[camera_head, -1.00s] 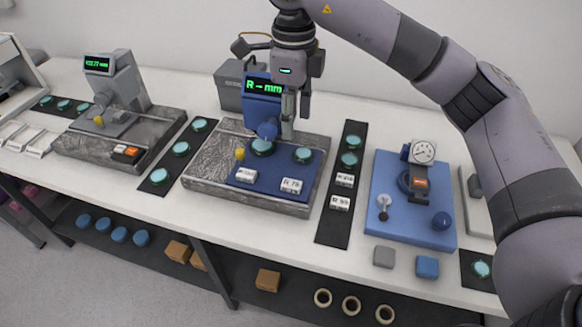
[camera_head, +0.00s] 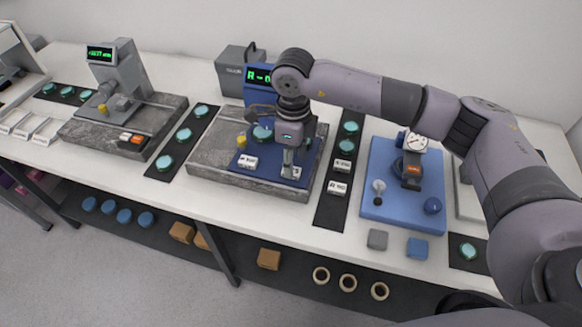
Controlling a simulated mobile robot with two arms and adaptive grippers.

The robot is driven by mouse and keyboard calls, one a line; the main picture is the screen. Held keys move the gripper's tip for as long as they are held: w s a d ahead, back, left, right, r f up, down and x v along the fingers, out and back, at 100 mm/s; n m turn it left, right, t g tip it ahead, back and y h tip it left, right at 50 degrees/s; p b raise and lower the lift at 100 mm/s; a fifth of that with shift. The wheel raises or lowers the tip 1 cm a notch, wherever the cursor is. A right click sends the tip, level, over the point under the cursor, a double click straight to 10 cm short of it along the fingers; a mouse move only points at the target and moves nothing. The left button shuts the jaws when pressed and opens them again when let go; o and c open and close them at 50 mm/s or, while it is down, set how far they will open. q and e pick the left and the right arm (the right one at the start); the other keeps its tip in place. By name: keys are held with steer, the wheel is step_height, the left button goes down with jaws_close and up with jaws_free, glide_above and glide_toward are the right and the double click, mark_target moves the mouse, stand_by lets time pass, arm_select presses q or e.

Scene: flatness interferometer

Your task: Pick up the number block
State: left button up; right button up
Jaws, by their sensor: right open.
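Several white number blocks with dark lettering are in the head view. One number block (camera_head: 248,163) lies on the left of the blue mat (camera_head: 262,171) on the middle stone plate. Another number block (camera_head: 296,173) lies on the right of the mat, partly hidden by my right gripper (camera_head: 288,171). That gripper points down with its fingertips at this block. It is open; I cannot tell whether the fingers touch the block. Two more number blocks, an upper one (camera_head: 343,167) and a lower one (camera_head: 338,187), lie on the black strip to the right. My left gripper is not in view.
The blue display (camera_head: 258,76) stands behind the mat, partly covered by my right arm. A teal disc (camera_head: 262,133) sits on the mat. Bare white table (camera_head: 240,207) lies in front.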

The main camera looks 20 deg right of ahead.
steer(key=shift+s+f+p, duration=0.1)
steer(key=shift+f+p, duration=0.25)
steer(key=shift+f, duration=1.2)
steer(key=c, duration=1)
